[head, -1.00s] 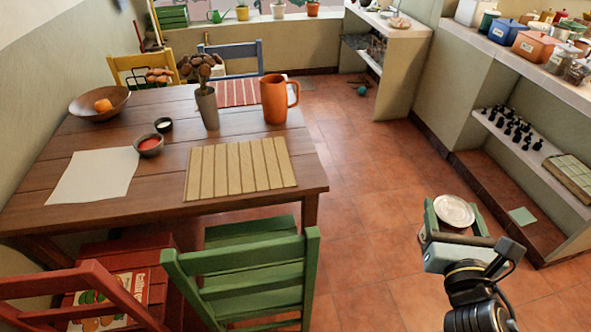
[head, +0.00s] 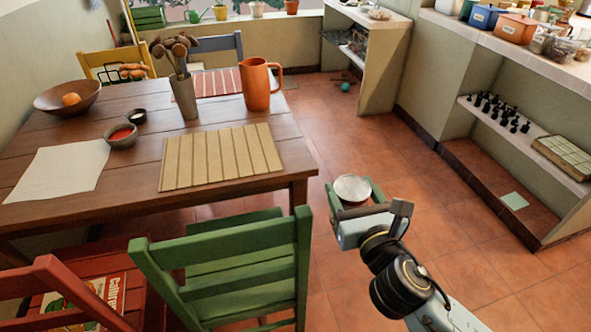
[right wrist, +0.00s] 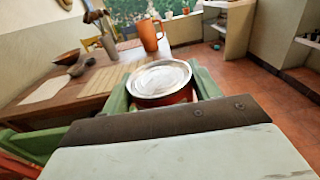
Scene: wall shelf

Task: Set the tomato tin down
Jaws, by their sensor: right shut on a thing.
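The tomato tin (head: 352,188) shows its round silver lid in the head view, with its side hidden by my gripper. In the right wrist view the tin (right wrist: 160,80) shows a silver lid and a strip of red side. My right gripper (head: 354,195) is shut on it, with a green finger on each side. It holds the tin over the floor, to the right of the table (head: 130,205). A slatted wooden mat (head: 220,158) lies on the table near its right front edge. My left gripper is not in view.
An orange jug (head: 256,88), a vase (head: 184,97), small bowls (head: 121,136) and white paper (head: 60,170) are on the table. A green chair (head: 225,265) stands at its front. The slatted mat is bare. A wall shelf (head: 540,150) is at right.

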